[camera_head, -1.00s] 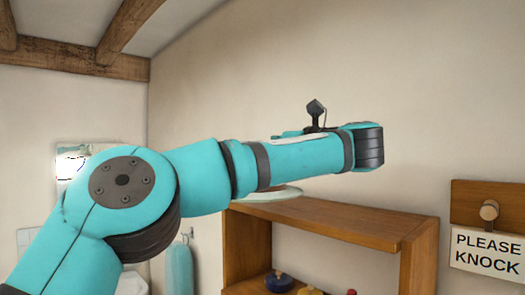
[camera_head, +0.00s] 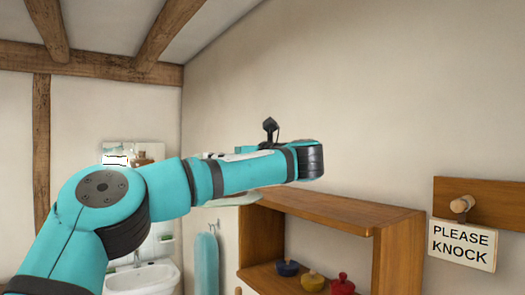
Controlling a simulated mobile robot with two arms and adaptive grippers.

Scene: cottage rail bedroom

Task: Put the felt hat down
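My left arm comes in from the left and reaches across the middle of the view. Its gripper fingers are hidden behind the arm. A pale, flat, brim-like thing (camera_head: 235,198) shows just below the forearm, and a whitish edge shows above it. It may be the felt hat, but most of it is hidden by the arm. I cannot see what grips it or whether it touches anything. My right gripper is out of view.
A wooden shelf unit (camera_head: 340,212) stands by the wall, holding blue (camera_head: 287,268), yellow (camera_head: 313,282) and red (camera_head: 342,284) pots. Right of it are a peg (camera_head: 462,204) and a "PLEASE KNOCK" sign (camera_head: 462,245). A washbasin (camera_head: 143,277) and hanging teal cloth (camera_head: 206,262) are at left.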

